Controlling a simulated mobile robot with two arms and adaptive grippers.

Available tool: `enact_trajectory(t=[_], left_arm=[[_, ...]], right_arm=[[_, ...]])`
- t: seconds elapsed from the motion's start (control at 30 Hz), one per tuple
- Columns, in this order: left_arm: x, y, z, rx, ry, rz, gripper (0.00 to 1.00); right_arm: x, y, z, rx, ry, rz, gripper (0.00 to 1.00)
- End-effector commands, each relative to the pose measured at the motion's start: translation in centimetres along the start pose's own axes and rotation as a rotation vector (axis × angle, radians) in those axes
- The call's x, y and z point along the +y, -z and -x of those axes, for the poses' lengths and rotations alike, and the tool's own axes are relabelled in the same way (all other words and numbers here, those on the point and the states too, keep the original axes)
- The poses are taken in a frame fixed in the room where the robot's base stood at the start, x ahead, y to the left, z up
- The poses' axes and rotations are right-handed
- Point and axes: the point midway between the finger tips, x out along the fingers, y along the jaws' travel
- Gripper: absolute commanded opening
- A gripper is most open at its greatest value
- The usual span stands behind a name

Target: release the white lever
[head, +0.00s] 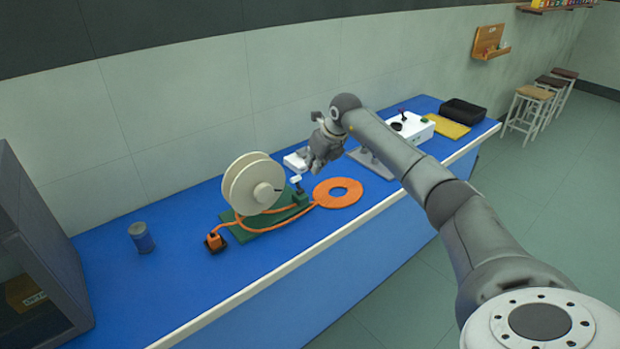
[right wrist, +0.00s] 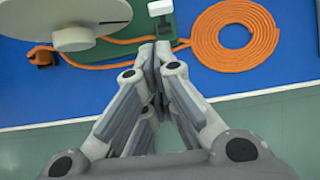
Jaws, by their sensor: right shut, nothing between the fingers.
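The white lever (head: 296,179) stands at the right end of a green base (head: 270,222), beside a large cream reel (head: 250,185). In the right wrist view a white lever end (right wrist: 160,8) shows at the top edge, above the green base (right wrist: 155,27). My right gripper (head: 312,167) is just above and to the right of the lever in the head view. Its fingers (right wrist: 156,52) are shut with nothing between them, and they look apart from the lever. The fingers partly cover the green base in the right wrist view. My left gripper is not in view.
A blue-grey can (head: 141,237) stands left. A white box (head: 410,127), yellow pad (head: 445,126) and black tray (head: 463,111) are farther right. The blue bench front is clear.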

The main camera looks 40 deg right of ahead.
Motion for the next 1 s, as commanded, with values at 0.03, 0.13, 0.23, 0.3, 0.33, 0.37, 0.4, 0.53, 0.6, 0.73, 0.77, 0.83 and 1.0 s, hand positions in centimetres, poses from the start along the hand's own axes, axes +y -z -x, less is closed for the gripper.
enact_trajectory(t=[0.03, 0.13, 0.23, 0.3, 0.33, 0.37, 0.4, 0.53, 0.6, 0.73, 0.77, 0.83, 1.0], left_arm=[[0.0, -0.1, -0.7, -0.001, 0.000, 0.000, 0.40], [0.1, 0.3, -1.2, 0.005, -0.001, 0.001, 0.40], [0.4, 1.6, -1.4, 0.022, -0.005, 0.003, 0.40], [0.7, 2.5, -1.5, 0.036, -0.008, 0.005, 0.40], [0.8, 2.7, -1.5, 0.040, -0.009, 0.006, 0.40], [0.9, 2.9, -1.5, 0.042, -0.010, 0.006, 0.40], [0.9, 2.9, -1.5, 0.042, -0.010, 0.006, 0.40], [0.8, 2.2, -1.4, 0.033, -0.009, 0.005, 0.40], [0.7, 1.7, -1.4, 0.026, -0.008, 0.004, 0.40], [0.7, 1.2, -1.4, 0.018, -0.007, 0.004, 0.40], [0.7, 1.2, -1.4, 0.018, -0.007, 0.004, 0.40], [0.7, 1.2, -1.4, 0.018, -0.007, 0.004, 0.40], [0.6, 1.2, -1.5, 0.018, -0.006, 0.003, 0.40]], right_arm=[[-0.1, -0.2, 0.8, -0.003, 0.002, 0.001, 0.00], [0.0, -0.6, 2.4, -0.003, 0.002, 0.001, 0.00], [0.0, -0.8, 3.6, -0.001, 0.000, -0.001, 0.00], [0.0, -0.9, 4.1, -0.001, 0.001, -0.001, 0.00], [0.0, -1.0, 4.3, 0.000, 0.000, 0.000, 0.00], [0.0, -1.0, 4.4, 0.001, 0.000, 0.000, 0.00], [0.0, -1.0, 4.5, 0.001, 0.000, 0.000, 0.00], [0.0, -1.0, 4.5, 0.002, 0.000, 0.000, 0.00], [0.0, -1.0, 4.5, 0.002, 0.000, 0.000, 0.00], [0.0, -1.0, 4.5, 0.002, 0.000, -0.001, 0.00], [0.0, -1.0, 4.5, 0.002, 0.000, 0.000, 0.00], [0.0, -1.0, 4.5, 0.001, 0.000, 0.000, 0.00], [0.5, -1.1, 4.3, -0.005, -0.010, 0.003, 0.00]])
